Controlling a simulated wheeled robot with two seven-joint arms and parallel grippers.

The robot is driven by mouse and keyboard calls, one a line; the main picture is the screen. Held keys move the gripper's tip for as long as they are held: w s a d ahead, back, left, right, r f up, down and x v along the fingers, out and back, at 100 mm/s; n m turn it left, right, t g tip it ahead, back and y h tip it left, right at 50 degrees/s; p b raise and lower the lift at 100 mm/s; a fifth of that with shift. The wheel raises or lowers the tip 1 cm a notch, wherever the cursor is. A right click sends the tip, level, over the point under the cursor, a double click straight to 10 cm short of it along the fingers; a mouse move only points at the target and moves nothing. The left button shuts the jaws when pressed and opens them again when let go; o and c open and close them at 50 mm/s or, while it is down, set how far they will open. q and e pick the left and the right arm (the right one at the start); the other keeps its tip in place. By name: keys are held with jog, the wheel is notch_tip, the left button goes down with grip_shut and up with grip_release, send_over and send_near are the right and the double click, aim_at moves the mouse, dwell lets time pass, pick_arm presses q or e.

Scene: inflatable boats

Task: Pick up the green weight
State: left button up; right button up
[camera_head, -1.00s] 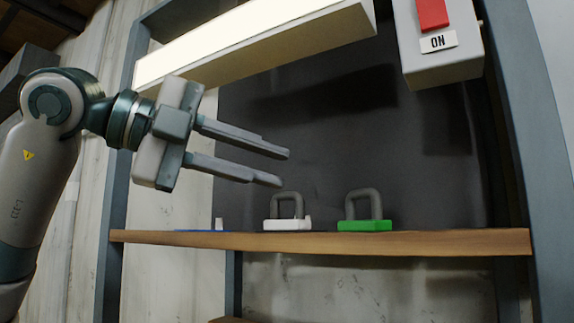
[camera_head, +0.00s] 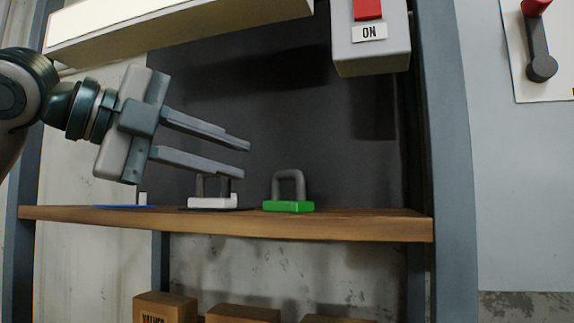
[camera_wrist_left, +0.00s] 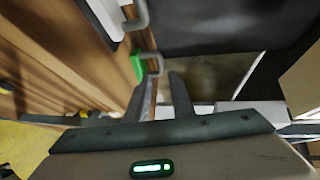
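The green weight (camera_head: 288,206) stands on the wooden shelf (camera_head: 330,226), with a grey loop handle on top. In the left wrist view the green weight (camera_wrist_left: 138,68) shows ahead of the fingertips, its handle to the right. A white weight (camera_head: 212,202) with a similar handle stands to its left. My left gripper (camera_head: 246,160) is open and empty, its fingers apart. In the head view it is above the white weight, left of and higher than the green one. It also shows in the left wrist view (camera_wrist_left: 164,80). My right gripper is not in view.
A blue flat piece (camera_head: 125,206) lies at the shelf's left. A lamp (camera_head: 180,25) and a grey switch box (camera_head: 370,45) marked ON hang above. Cardboard boxes (camera_head: 165,307) sit below. The shelf right of the green weight is clear.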

aim_at(285, 174)
pick_arm(q)
jog(key=p+x, duration=0.4)
jog(key=x, duration=0.6)
jog(key=shift+d+p, duration=0.15)
jog(key=shift+p, duration=0.25)
jog(key=shift+w+d+f, duration=0.2)
jog(key=shift+w+d, duration=0.15)
jog(key=shift+d, duration=0.05)
grip_shut()
